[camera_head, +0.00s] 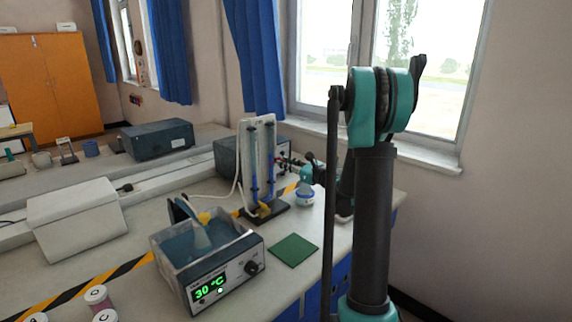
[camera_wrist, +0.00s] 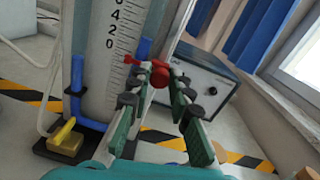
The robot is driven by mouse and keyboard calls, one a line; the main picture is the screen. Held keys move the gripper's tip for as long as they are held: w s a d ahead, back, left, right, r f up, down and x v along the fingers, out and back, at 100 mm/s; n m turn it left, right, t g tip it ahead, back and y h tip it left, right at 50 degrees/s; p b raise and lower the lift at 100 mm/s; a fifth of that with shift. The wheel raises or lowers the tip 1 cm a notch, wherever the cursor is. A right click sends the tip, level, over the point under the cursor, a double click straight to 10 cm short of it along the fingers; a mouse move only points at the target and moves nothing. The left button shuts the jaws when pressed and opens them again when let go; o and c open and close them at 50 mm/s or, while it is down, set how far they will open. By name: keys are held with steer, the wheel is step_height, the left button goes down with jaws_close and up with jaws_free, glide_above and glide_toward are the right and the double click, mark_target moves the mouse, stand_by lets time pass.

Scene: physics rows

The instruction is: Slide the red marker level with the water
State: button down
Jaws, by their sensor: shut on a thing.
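A white scale board (camera_wrist: 103,48) with black numbers carries a U-shaped tube of blue water; it also shows in the head view (camera_head: 262,150). Blue water stands in the left limb (camera_wrist: 77,75) and the right limb (camera_wrist: 144,48). The red marker (camera_wrist: 158,72) is at the right limb, its pointer reaching left toward the scale. In the wrist view the marker appears a little below the top of the visible blue in that limb. My gripper (camera_wrist: 157,82) is shut on the red marker, with a finger on each side. In the head view my gripper (camera_head: 298,168) is small beside the board.
A yellow clamp (camera_wrist: 66,140) sits on the black base at the board's foot. A dark instrument box (camera_wrist: 203,80) stands behind. A water bath (camera_head: 205,255) reading 30 °C and a green mat (camera_head: 293,250) are in front. The window wall is at right.

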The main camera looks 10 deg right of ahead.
steer(key=shift+r, duration=0.15)
steer(key=shift+r, duration=1.4)
steer(key=c, duration=1.4)
jaws_free()
steer(key=shift+o, duration=0.2)
steer(key=v, duration=1.2)
steer(key=shift+s, duration=0.1)
